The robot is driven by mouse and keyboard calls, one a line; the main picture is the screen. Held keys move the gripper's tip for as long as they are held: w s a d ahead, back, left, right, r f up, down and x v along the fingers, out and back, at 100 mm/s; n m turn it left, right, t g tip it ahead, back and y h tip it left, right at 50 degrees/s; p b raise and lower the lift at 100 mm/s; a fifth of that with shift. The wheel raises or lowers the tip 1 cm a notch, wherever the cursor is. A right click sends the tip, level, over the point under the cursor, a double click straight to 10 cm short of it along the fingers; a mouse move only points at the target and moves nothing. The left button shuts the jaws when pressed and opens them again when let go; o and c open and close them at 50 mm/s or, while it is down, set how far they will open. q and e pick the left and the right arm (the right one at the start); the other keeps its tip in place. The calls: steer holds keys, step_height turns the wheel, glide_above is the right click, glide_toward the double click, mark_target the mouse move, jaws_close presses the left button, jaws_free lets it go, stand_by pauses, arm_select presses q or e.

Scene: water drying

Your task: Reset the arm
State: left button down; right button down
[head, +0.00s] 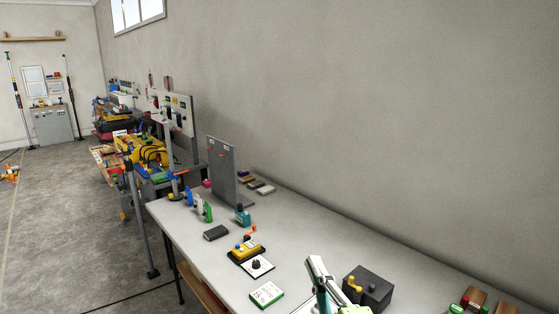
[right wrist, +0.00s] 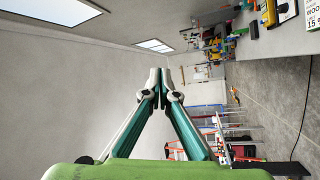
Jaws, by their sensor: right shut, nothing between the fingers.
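My right gripper (head: 318,268) shows at the bottom of the head view, in front of the near part of the long grey table (head: 215,262). Its pale fingertips point up, and teal links show below them. In the right wrist view the fingertips (right wrist: 160,84) meet at the centre, with nothing between them. The gripper is shut and empty. The rest of my right arm is cut off by the head view's lower edge. My left gripper is in neither view.
A grey upright panel (head: 222,170) stands farther back. The wall bounds the table's right side.

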steer(key=s+d+f+m+g+h, duration=0.2)
steer(key=s+d+f+m+g, duration=0.15)
steer(key=f, duration=0.35)
steer(key=s+d+f+m+g+h, duration=0.2)
steer(key=s+d+f+m, duration=0.15)
steer(key=f, duration=0.35)
steer(key=s+d+f+m+g+h, duration=0.2)
steer(key=d+f+m+g, duration=0.15)
steer(key=f, duration=0.45)
steer(key=s+d+f+m+g+y, duration=0.1)
steer(key=s+d+f+m+g, duration=0.15)
steer(key=s+f, duration=0.45)
steer(key=s+d+f+m+g, duration=0.1)
steer(key=s+f+m+g, duration=0.2)
steer(key=s, duration=0.8)
step_height(320, 180, down, 32)
steer(key=s+n+g+b, duration=0.1)
steer(key=s+g+b, duration=0.2)
steer(key=b, duration=0.2)
steer(key=s+d+f+b, duration=0.1)
steer(key=s+f+b, duration=0.1)
steer(key=s+f, duration=0.6)
steer(key=s+d+f+g+b, duration=0.1)
steer(key=s+f, duration=0.7)
steer(key=f, duration=0.3)
steer(key=shift+s+d+f+n+b, duration=0.2)
steer(key=shift+d+n+b, duration=0.1)
steer(key=shift+b, duration=0.1)
